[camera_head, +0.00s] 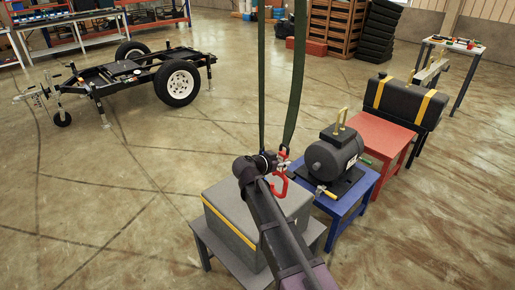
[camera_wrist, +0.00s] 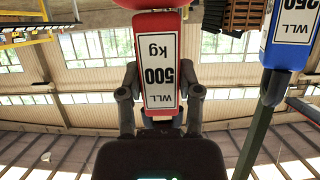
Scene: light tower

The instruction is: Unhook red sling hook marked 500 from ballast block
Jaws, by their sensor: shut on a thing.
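My gripper (camera_wrist: 160,100) is shut on the red sling hook (camera_wrist: 157,40), with one finger on each side of its body. The white label reads 500 kg and appears upside down in the wrist view. In the head view the red hook (camera_head: 278,187) shows beside the end of my arm, just above the grey ballast block (camera_head: 245,206) with its yellow stripe. My wrist covers part of the hook and the block's top. I cannot tell whether the hook is still engaged with a lifting point on the block.
A blue hook marked 250 (camera_wrist: 290,30) hangs close at the right in the wrist view. Dark green sling straps (camera_head: 262,80) come down from above to my gripper. A black motor (camera_head: 333,155) stands on a blue table (camera_head: 350,200) just right. Open floor lies left.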

